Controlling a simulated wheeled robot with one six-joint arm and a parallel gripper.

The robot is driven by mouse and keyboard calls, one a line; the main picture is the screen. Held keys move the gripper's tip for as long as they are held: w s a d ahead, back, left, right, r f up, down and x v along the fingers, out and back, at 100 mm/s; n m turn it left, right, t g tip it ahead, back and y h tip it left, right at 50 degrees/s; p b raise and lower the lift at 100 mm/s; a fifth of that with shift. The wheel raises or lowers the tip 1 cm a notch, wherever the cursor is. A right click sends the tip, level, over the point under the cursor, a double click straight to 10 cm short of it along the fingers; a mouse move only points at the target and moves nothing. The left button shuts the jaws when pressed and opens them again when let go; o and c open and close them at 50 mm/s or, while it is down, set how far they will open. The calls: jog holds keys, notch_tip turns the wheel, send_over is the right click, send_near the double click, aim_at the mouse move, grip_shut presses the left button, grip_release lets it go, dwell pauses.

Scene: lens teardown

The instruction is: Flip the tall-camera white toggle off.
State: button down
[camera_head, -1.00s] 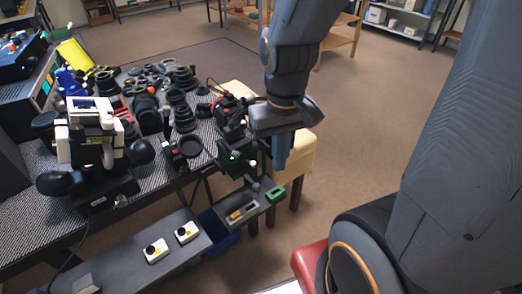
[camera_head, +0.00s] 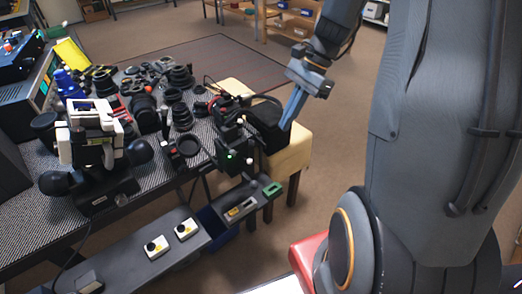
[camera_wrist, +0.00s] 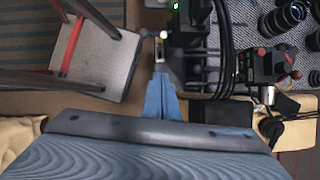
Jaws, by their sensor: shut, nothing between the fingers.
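A dark camera unit (camera_head: 229,150) with a small green light stands at the right end of the patterned bench. In the wrist view its dark body (camera_wrist: 188,45) is just beyond my fingertips. A small pale round knob (camera_head: 240,121) shows at this unit. I cannot tell for certain which is the task's toggle. My gripper (camera_head: 285,126) has blue fingers, shut and empty, right of the unit. Its fingertips (camera_wrist: 161,76) appear apart from the toggle.
A cream-topped stool (camera_head: 291,156) stands below my gripper, with a black box and cables near it. Several lens parts and a white-and-black device (camera_head: 93,140) crowd the bench. A grey low shelf (camera_head: 160,268) carries two white button boxes. The floor to the right is open.

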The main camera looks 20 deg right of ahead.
aim_at(247, 160)
jog(key=s+a+f+p, duration=0.1)
jog(key=a+f, duration=0.7)
jog(key=shift+s+a+p, duration=0.15)
jog(key=shift+s+p, duration=0.05)
jog(key=shift+p, duration=0.15)
jog(key=shift+f, duration=0.1)
dwell(0.4)
